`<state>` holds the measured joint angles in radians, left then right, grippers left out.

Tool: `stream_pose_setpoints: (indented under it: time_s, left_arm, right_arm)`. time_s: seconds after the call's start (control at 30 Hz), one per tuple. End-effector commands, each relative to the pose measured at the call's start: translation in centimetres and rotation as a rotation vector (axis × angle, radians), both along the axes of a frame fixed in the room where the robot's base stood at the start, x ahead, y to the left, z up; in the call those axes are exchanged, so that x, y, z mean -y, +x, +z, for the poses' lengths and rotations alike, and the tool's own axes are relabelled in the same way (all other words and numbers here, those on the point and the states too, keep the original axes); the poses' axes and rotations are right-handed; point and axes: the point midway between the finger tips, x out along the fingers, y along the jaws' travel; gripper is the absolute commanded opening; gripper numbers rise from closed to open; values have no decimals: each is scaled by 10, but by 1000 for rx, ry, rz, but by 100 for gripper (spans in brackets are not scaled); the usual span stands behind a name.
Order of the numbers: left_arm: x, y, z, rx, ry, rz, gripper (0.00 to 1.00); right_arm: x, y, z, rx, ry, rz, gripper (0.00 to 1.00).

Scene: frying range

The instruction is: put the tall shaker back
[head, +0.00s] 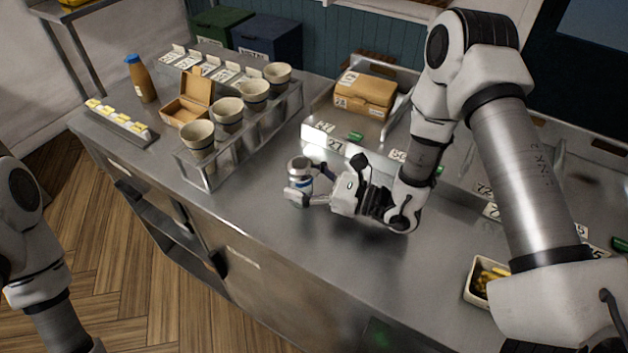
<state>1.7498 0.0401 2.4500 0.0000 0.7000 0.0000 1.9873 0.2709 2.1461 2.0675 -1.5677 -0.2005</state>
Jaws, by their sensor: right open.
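A small shaker (299,168) with a silvery top and a blue band stands upright on the steel counter, near the middle of the head view. My right gripper (310,184) reaches in from the right, low over the counter. Its jaws are open, with one finger in front of the shaker and the other at its far right side. The near finger hides the shaker's lower part, and I cannot tell whether either finger touches it. My left arm shows at the left edge, but its gripper is out of view.
A steel rack (208,174) with several paper cups stands left of the shaker. An open carton (184,110), a sauce bottle (141,80) and a label strip (118,122) are farther left. A cardboard box (364,95) is behind. A tray of fries (486,280) is at right. The front counter is clear.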

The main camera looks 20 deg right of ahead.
Motion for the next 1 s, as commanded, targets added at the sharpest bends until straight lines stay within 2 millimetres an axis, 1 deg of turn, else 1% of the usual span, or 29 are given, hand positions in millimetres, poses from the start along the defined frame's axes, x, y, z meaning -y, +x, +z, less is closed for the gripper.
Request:
stream_pose_setpoints:
  time_s: [0.03,0.13,0.37,0.5,0.6,0.8,1.0]
  left_arm:
    - [0,0,4,0,0,0,40]
    - [0,0,-3,0,0,0,40]
    - [0,0,-13,0,0,0,40]
    - [0,0,-12,0,0,0,40]
    - [0,0,-9,0,0,0,40]
    - [0,0,-8,0,0,0,40]
    - [0,0,-9,0,0,0,40]
  right_arm:
    - [1,-1,3,0,0,-2,74]
    - [14,-9,0,-2,3,-7,74]
    - [49,-42,0,1,7,-9,74]
    - [68,-59,1,0,6,-9,74]
    - [79,-69,3,0,5,-7,74]
    - [89,-80,1,1,1,-2,74]
    - [89,-81,1,1,-1,1,74]
